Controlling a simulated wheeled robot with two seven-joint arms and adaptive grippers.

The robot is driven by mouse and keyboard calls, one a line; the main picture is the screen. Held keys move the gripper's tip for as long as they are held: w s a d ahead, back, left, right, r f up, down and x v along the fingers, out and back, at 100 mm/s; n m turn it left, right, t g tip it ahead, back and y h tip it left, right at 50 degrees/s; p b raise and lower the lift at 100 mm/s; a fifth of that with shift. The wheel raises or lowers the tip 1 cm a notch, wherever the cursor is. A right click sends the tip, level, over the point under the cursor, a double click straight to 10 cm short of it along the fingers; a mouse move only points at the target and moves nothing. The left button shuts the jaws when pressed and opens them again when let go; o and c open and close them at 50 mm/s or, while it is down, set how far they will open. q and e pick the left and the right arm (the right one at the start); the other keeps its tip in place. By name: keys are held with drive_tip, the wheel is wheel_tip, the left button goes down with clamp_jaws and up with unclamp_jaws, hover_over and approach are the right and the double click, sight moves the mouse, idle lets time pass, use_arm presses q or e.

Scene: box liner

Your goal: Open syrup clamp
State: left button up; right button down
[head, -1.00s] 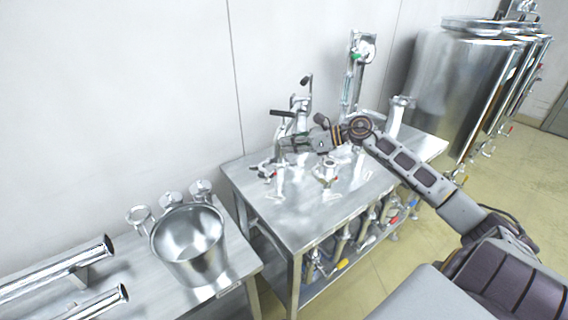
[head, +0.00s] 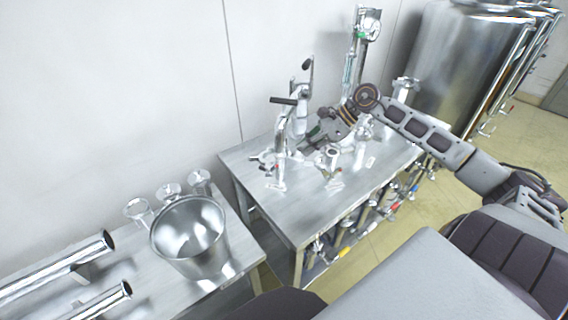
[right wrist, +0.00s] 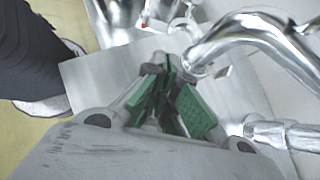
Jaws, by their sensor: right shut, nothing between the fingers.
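Steel pipework with a black-handled valve (head: 290,101) stands at the back of the steel table. A small clamp-like fitting (head: 266,161) sits low at its left side; I cannot tell for certain which fitting is the syrup clamp. My right gripper (head: 318,141) is beside the pipework, to its right, shut and empty. In the right wrist view its green finger pads (right wrist: 172,92) are together, close to a curved steel pipe (right wrist: 255,30). A ring-shaped fitting (right wrist: 185,25) shows just beyond the fingertips, apart from them. My left gripper is not in view.
The steel table (head: 300,215) has clear room in front. A short steel fitting (head: 330,158) stands near my right gripper. A taller gauge column (head: 357,55) stands behind. A steel bucket (head: 190,240) is on the left table, and big tanks (head: 450,70) are at right.

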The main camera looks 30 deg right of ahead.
drive_tip(key=shift+w+a+f, duration=0.1)
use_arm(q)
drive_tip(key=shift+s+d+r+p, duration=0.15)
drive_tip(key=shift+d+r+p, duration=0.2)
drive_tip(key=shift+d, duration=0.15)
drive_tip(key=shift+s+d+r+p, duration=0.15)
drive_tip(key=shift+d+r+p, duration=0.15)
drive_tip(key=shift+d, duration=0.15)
use_arm(e)
drive_tip(key=x, duration=0.9)
drive_tip(key=shift+f, duration=0.25)
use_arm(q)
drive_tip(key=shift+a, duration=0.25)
use_arm(e)
drive_tip(key=shift+w+a, duration=0.15)
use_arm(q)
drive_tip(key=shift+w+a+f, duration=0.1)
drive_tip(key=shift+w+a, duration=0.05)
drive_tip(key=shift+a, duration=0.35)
use_arm(e)
drive_tip(key=shift+a, duration=0.2)
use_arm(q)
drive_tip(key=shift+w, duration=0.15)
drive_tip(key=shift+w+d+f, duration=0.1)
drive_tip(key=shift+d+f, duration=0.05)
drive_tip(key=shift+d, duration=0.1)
use_arm(e)
drive_tip(key=shift+a+m, duration=0.1)
drive_tip(key=shift+m, duration=0.2)
